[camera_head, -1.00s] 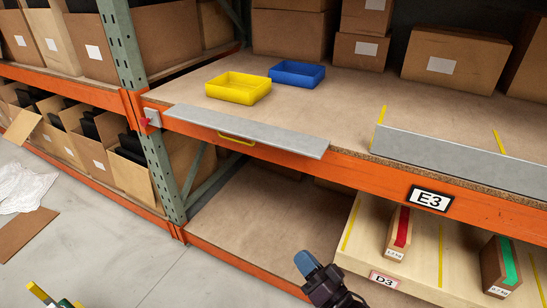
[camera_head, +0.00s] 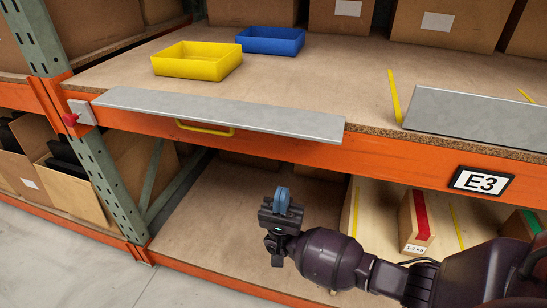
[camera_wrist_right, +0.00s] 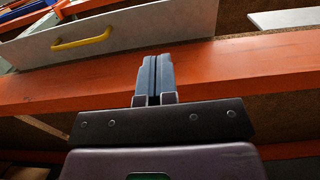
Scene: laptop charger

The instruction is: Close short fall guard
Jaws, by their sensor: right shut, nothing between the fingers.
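The short fall guard (camera_head: 225,112) is a grey plate folded down flat at the front edge of the upper shelf, with a yellow handle (camera_head: 205,128) below it. In the right wrist view the guard (camera_wrist_right: 135,35) and its yellow handle (camera_wrist_right: 82,40) show at upper left. My right gripper (camera_head: 282,200) is shut and empty, below the guard and in front of the orange beam, apart from the handle. Its blue fingers (camera_wrist_right: 154,78) are together in the wrist view. My left gripper is not in view.
A longer grey guard (camera_head: 480,115) stands upright at the right. A yellow bin (camera_head: 197,62) and a blue bin (camera_head: 270,41) sit on the shelf behind the short guard. A red latch (camera_head: 70,119) is at the guard's left end. The orange beam (camera_head: 380,163) runs below.

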